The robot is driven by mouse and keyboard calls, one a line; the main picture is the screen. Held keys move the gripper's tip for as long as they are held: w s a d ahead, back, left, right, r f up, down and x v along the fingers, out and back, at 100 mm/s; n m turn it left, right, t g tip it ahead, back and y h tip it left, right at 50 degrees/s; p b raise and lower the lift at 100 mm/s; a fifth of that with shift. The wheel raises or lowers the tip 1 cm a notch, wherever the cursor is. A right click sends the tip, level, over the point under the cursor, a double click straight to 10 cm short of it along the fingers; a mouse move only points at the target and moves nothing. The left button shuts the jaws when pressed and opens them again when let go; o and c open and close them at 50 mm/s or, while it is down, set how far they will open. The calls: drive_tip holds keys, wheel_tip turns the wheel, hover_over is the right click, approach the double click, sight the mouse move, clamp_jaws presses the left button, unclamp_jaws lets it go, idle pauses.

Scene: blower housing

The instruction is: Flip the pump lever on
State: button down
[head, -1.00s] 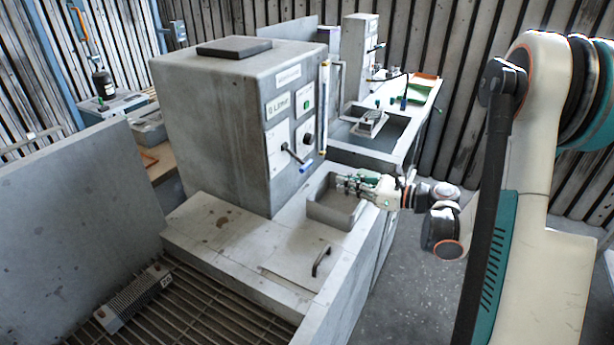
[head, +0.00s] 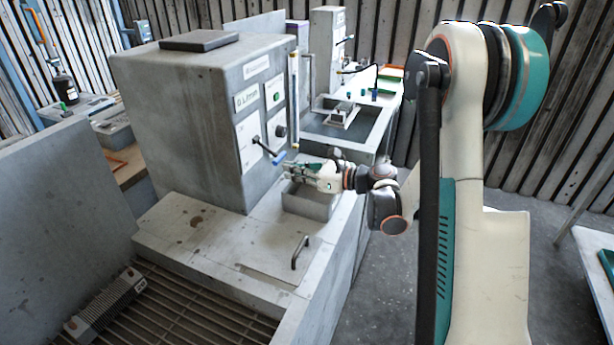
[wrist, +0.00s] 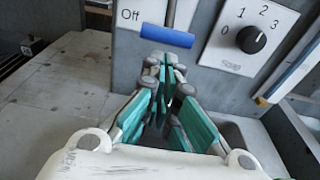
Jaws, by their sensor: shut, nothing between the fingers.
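The lever (head: 264,147) sticks out from a pale plate on the front of the grey housing (head: 190,130), its blue grip angled down to the right. In the wrist view the blue grip (wrist: 167,36) hangs below its dark rod, beside the word "Off" on the plate (wrist: 128,18). My gripper (head: 287,169) is shut and empty, just below and right of the blue grip. In the wrist view its closed fingertips (wrist: 165,68) are right under the grip. I cannot tell whether they touch it. The top of the lever is cut off there.
A dial (wrist: 251,40) marked 0 to 3 sits right of the lever plate. An upright yellow-edged tube (head: 293,95) stands at the housing's right corner. A small basin (head: 310,203) lies below my gripper, and a black handle (head: 300,252) is on the counter.

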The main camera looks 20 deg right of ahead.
drive_tip(key=shift+x, duration=0.9)
drive_tip(key=shift+d, duration=0.1)
drive_tip(key=shift+s+d+r+g+h+p, duration=0.2)
drive_tip(key=shift+r+g+h+p, duration=0.15)
drive_tip(key=shift+p, duration=0.25)
drive_tip(key=shift+r, duration=0.2)
wheel_tip(320, 180, up, 12)
drive_tip(key=g+h+p, duration=0.7)
drive_tip(key=p, duration=0.7)
drive_tip(key=shift+s+d, duration=0.3)
drive_tip(key=shift+s, duration=0.05)
